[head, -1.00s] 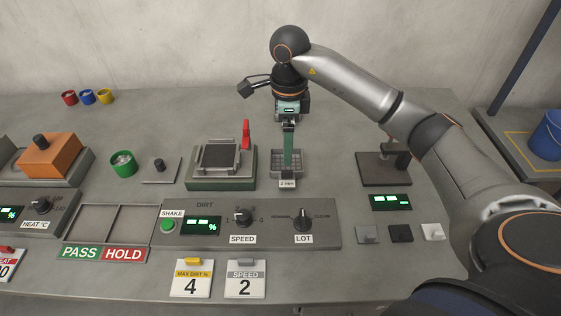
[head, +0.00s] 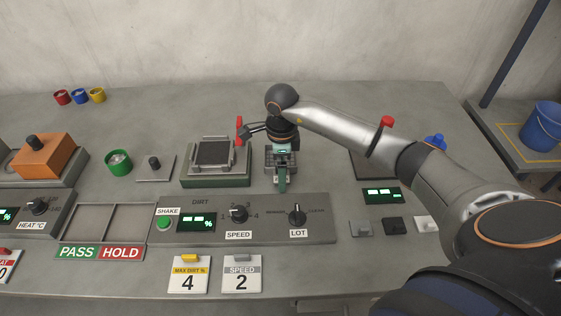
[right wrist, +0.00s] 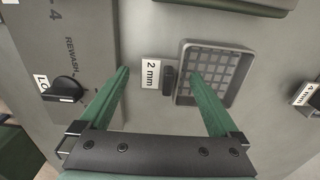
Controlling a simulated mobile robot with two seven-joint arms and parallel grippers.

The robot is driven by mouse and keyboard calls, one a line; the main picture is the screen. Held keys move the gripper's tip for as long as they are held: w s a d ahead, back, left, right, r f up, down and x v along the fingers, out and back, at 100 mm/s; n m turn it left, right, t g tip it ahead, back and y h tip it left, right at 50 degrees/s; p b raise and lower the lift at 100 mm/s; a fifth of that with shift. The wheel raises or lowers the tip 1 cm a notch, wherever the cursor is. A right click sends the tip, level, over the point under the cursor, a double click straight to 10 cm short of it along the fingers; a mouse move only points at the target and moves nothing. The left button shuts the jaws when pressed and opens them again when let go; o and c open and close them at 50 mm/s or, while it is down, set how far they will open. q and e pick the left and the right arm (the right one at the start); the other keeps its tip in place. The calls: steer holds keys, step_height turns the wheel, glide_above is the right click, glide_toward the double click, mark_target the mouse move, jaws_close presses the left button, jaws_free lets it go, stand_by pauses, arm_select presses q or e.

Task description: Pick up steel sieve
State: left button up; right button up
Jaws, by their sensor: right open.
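The steel sieve, a square grey tray with a mesh floor, lies flat on the bench in the right wrist view (right wrist: 220,74). A small dark handle (right wrist: 168,78) and a "2 mm" tag (right wrist: 151,74) are on its near side. In the head view the sieve (head: 295,160) is partly hidden behind my right gripper (head: 282,186). The right gripper's green fingers are open and empty, also in the right wrist view (right wrist: 160,73). One finger overlaps the mesh in that picture, the other is past the tag; the handle appears between them. My left gripper is out of view.
A control panel (head: 325,230) with a LOT knob (head: 297,214) lies just in front. A green-based shaker (head: 215,182) with a red lever (head: 239,130) stands close on the left. A "4 mm" tag (right wrist: 304,94) shows at the right wrist view's edge. My right arm covers items on the right.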

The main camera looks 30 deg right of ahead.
steer(key=shift+c, duration=0.2)
jaws_close()
stand_by(0.6)
